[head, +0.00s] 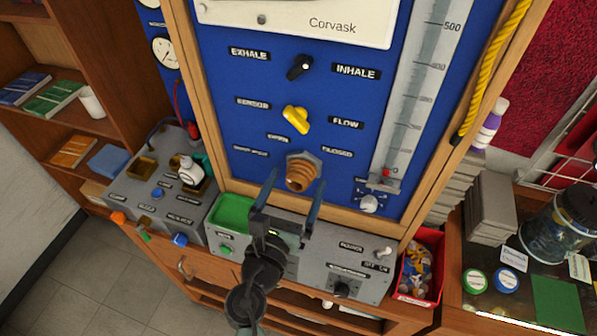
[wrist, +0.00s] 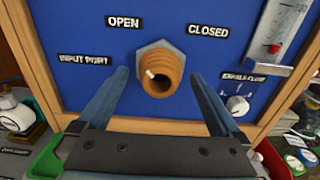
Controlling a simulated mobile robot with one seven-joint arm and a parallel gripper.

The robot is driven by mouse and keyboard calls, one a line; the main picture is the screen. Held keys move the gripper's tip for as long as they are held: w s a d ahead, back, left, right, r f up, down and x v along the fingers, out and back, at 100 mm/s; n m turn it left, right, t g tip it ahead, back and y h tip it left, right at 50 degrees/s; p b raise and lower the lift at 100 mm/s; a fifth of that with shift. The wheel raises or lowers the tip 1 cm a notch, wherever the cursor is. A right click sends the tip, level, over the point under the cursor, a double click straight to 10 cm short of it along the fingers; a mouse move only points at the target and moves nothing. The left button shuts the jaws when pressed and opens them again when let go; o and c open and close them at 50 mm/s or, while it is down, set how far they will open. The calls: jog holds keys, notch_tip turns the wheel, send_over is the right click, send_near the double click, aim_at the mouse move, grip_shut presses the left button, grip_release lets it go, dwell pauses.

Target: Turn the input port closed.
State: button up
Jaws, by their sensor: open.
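The input port (head: 301,174) is an orange-brown ribbed nozzle with a grey hex nut, on the blue panel. It also shows in the wrist view (wrist: 172,66), with a pale mark at the left of its opening, towards the OPEN label (wrist: 123,22). The CLOSED label (wrist: 208,30) is up and right of it. My gripper (head: 297,178) is open and empty in front of the panel. In the wrist view its fingers (wrist: 160,76) lie left and right of the port, with a gap on both sides. I cannot tell how far the fingertips are from the panel.
Above the port are a yellow knob (head: 296,120) and a black knob (head: 300,67). A flow tube (head: 423,90) and a white knob (head: 369,203) are at right. A grey control box (head: 315,255) with a green tray (head: 232,212) sits below the panel, under my gripper.

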jog(key=shift+x, duration=1)
jog(key=c, duration=1.3)
jog(key=shift+c, duration=0.2)
